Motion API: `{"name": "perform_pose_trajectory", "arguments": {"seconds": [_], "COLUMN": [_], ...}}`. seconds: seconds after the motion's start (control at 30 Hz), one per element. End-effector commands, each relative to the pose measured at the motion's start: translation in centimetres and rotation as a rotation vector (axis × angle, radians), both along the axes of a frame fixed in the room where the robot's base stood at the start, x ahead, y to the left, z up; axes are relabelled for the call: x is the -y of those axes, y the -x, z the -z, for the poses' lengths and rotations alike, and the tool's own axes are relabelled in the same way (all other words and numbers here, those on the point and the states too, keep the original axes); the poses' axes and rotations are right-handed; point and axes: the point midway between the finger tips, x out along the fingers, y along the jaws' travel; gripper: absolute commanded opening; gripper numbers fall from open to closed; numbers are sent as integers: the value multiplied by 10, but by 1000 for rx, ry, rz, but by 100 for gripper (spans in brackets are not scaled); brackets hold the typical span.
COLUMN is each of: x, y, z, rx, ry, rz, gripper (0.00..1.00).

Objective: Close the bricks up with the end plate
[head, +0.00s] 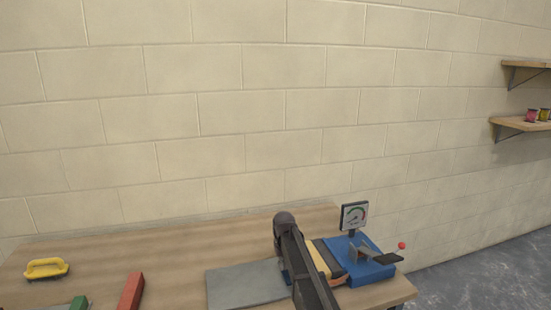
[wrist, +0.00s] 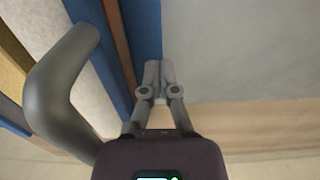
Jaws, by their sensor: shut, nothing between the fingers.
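A blue press with a dial stands at the right end of the bench, its blue base (head: 372,272) carrying a dark lever with a red knob. A cream block (head: 318,256) and an orange-brown piece lie at its left side, partly hidden by my arm. In the wrist view, a blue upright strip (wrist: 141,30), which looks like the end plate, stands at the right of a row of brown, blue, pale and tan bands.
A grey mat (head: 240,285) lies left of the press, and also shows in the wrist view (wrist: 245,50). A red bar (head: 131,290), a green block (head: 79,302) and a yellow-handled float (head: 46,267) are at the left. The block wall stands behind the bench.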

Motion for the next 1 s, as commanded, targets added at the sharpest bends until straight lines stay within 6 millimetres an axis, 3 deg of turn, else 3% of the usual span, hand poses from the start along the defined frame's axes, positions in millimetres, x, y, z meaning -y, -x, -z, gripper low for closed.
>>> {"name": "perform_pose_trajectory", "arguments": {"seconds": [0.57,1.0], "x": [15,8], "y": [-4,-2], "z": [-2,-30], "rx": [0,0], "ry": [1,0], "rz": [1,0], "gripper": [0,0]}}
